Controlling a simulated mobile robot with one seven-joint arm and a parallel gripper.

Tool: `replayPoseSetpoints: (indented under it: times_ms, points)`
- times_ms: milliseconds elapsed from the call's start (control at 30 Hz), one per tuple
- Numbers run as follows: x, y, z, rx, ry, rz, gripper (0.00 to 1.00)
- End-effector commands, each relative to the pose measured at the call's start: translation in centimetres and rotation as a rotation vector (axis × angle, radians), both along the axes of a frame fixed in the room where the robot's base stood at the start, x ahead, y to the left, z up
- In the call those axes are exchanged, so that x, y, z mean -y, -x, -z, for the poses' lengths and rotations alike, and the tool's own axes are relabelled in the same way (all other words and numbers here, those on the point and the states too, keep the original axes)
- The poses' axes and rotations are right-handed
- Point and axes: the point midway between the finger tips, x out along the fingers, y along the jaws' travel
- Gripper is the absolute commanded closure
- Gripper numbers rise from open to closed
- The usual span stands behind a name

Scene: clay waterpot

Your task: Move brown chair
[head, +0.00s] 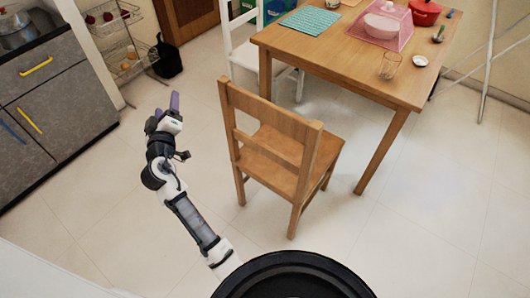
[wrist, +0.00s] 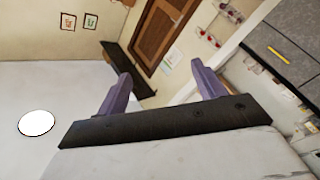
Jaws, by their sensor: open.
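The brown wooden chair (head: 278,152) stands upright on the tiled floor in the head view, in front of the wooden table. Its slatted back faces me. My gripper (head: 168,105) is to the left of the chair, apart from it, with its purple fingers pointing away from me. In the wrist view the two purple fingers of my gripper (wrist: 162,88) are spread wide with nothing between them. The chair is not visible in the wrist view.
Grey cabinets (head: 60,105) line the left. Floor right of the brown chair is clear.

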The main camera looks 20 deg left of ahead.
Motion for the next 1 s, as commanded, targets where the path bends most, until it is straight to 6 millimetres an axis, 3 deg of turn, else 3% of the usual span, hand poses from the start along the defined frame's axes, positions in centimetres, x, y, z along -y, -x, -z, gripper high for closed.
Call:
replayPoseSetpoints:
  times_ms: [33,200,300,400,500,667,767,1000]
  points:
    - [1.5,-0.8,4.5,-0.038,0.101,0.086,0.31]
    - [8.7,-1.4,16.0,-0.095,0.424,0.380,0.31]
    - [13.1,-0.5,20.7,-0.093,0.591,0.529,0.31]
    - [16.5,0.8,23.6,-0.072,0.718,0.640,0.31]
    - [18.6,1.8,25.1,-0.049,0.797,0.710,0.31]
    - [20.0,1.7,25.7,-0.032,0.837,0.751,0.31]
    - [20.6,0.3,25.7,-0.031,0.837,0.753,0.31]
    - [22.4,-5.1,25.7,-0.032,0.835,0.751,0.31]
